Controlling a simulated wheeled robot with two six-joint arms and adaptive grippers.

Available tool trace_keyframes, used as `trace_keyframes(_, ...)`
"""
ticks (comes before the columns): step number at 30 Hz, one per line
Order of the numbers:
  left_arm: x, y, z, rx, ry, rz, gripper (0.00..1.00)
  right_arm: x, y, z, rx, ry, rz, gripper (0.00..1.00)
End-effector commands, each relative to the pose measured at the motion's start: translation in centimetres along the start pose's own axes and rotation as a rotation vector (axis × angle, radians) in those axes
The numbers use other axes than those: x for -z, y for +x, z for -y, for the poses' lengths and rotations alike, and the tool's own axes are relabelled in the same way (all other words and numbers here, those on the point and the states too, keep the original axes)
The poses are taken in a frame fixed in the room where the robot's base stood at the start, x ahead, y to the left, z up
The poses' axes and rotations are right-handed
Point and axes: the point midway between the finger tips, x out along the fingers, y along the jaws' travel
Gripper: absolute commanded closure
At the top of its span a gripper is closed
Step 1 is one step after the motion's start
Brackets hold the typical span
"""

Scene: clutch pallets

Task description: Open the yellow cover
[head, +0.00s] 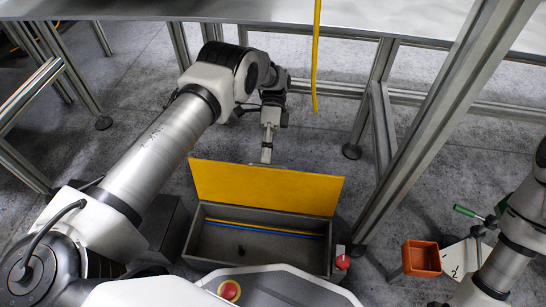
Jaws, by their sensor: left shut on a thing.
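The yellow cover (265,188) stands raised, tilted up along the back side of a grey box (200,232). The box is open at the top and its inside shows. The fingertips are small and partly hidden by the cover.
A blue strip (265,229) and a small dark piece (241,250) lie inside the box. An orange bin (421,258) and a green-handled tool (465,211) are at the right. Metal table legs (432,125) stand close to the box's right. A yellow strap (316,60) hangs above.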

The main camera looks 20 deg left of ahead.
Motion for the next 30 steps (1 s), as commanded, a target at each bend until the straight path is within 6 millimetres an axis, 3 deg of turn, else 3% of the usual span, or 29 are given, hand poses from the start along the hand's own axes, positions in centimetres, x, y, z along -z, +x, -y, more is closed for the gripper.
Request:
trace_keyframes(1, 0.00, 1.88, 1.61, -0.013, -0.002, 0.002, 1.00, 0.03, 0.64, 0.00, 0.000, -0.001, -0.001, 0.60)
trace_keyframes(11, 0.03, 1.84, 1.52, -0.016, 0.000, 0.002, 1.00, 0.07, 0.61, 0.01, 0.000, -0.001, -0.002, 0.60)
trace_keyframes(14, 0.05, 1.87, 1.51, -0.018, 0.000, 0.002, 0.66, 0.08, 0.60, 0.01, 0.000, -0.001, -0.003, 0.60)
trace_keyframes(17, 0.03, 1.77, 1.47, -0.016, -0.001, 0.001, 0.58, 0.05, 0.57, 0.01, 0.000, -0.001, -0.002, 0.60)
trace_keyframes(21, 0.00, 1.63, 1.37, -0.013, -0.002, 0.000, 0.63, 0.06, 0.44, 0.01, 0.000, -0.001, -0.002, 0.60)
trace_keyframes(30, -0.05, 1.52, 1.28, -0.012, -0.004, -0.001, 0.63, 0.07, 0.31, 0.01, 0.000, -0.001, -0.002, 0.60)
